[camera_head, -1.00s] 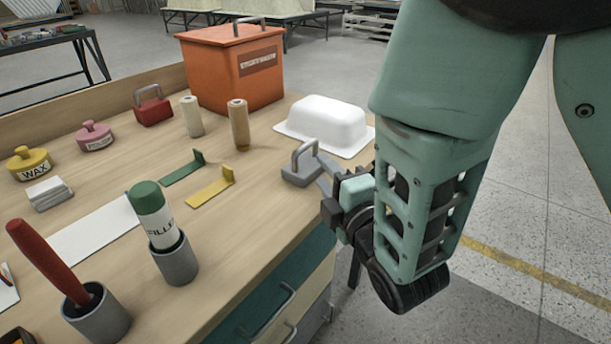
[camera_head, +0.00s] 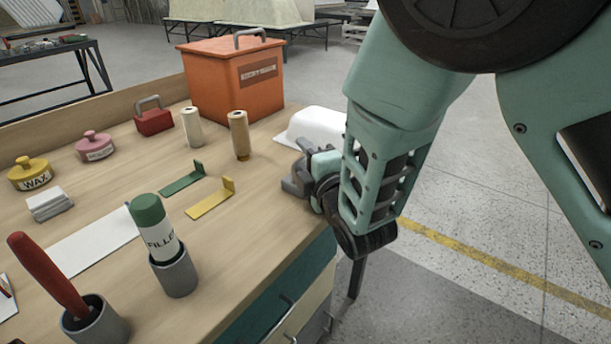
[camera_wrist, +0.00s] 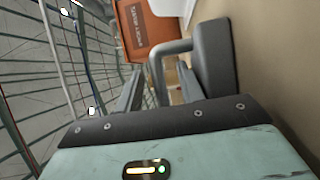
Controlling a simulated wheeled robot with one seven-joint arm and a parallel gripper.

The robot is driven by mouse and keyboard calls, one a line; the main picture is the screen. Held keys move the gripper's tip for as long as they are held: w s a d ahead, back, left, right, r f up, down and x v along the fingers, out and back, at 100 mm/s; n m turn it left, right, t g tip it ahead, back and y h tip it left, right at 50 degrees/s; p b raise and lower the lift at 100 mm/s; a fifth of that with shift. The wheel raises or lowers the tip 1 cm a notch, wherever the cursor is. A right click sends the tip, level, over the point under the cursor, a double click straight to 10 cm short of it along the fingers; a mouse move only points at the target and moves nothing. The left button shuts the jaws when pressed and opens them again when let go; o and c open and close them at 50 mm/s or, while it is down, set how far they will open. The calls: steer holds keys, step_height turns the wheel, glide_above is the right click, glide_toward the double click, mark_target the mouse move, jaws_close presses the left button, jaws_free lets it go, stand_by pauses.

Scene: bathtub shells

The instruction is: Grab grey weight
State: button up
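The grey weight (camera_head: 293,186) sits on the wooden bench near its right edge, partly hidden behind my gripper in the head view. In the wrist view its dark grey body (camera_wrist: 216,55) is at the right, and its lighter grey bar handle (camera_wrist: 158,74) reaches left from it. My gripper (camera_head: 305,163) is at the weight, by its handle. In the wrist view my gripper (camera_wrist: 158,90) is open, with one finger on each side of the handle bar. I cannot tell whether either finger touches it.
A white tub-shaped shell (camera_head: 312,128) lies just behind the weight. An orange bin (camera_head: 225,85) stands further back. A small red weight (camera_head: 153,119), two upright rolls and green and yellow brackets (camera_head: 212,200) are to the left. Open floor lies right of the bench.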

jaws_close()
stand_by(1.3)
steer(key=shift+r, duration=0.15)
